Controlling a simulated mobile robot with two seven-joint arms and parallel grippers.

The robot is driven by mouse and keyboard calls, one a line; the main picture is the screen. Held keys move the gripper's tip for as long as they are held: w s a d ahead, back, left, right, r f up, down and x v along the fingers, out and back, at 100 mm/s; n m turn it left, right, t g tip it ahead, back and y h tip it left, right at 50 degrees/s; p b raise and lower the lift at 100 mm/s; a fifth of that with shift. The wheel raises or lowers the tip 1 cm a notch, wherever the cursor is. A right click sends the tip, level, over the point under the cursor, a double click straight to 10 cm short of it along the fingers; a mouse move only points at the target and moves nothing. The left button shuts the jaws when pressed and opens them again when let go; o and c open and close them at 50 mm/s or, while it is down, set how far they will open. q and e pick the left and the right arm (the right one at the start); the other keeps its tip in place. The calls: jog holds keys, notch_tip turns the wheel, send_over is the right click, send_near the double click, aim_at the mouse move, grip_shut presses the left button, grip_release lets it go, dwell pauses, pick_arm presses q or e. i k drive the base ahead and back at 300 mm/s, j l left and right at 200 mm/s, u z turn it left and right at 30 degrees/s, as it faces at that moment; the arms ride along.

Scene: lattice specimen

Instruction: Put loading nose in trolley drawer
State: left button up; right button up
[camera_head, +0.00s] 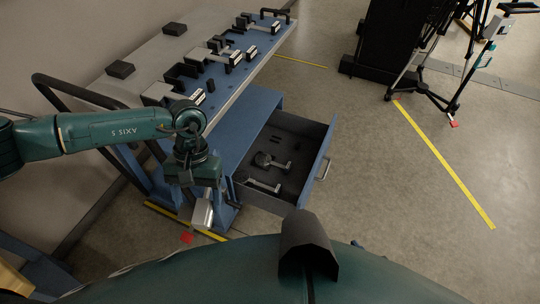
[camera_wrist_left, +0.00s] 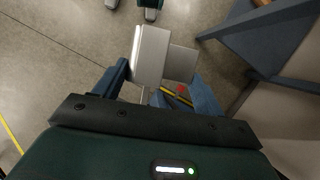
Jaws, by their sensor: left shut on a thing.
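My left gripper (camera_head: 203,200) is shut on the loading nose (camera_head: 202,214), a light silvery-grey block, in front of the trolley and left of the open drawer. In the left wrist view the gripper's fingers (camera_wrist_left: 160,88) hold the nose (camera_wrist_left: 150,55), which has a wide block and a narrower side part. The blue trolley (camera_head: 262,101) stands at the centre left. Its drawer (camera_head: 325,150) is pulled open toward the right, with a dark lining. A round-headed metal part (camera_head: 264,160) and a flat metal part (camera_head: 263,186) lie in it. My right gripper is not in view.
The trolley top (camera_head: 130,88) carries several metal fixtures in dark cradles and black blocks (camera_head: 121,69). A tripod (camera_head: 427,88) and a black cabinet (camera_head: 383,40) stand at the back right. The floor right of the drawer is clear, with a yellow line (camera_head: 445,165).

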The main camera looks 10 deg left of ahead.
aim_at(294, 151)
jog(key=i+l+z, duration=0.25)
jog(key=l, duration=0.2)
jog(key=l+z, duration=0.2)
jog(key=l, duration=0.25)
jog(key=i+l+z, duration=0.45)
jog(key=i+l, duration=0.2)
jog(key=i+l+z, duration=0.2)
jog(key=i, duration=0.4)
jog(key=i+u, duration=0.35)
jog(key=i, duration=0.25)
jog(key=i+l+u, duration=0.2)
jog(key=i+u, duration=0.15)
jog(key=i, duration=0.2)
jog(key=i+j+u, duration=0.1)
jog(key=i+u, duration=0.15)
jog(key=u, duration=0.15)
jog(key=i+u, duration=0.55)
jog(key=u, duration=0.25)
jog(key=i+u, duration=0.65)
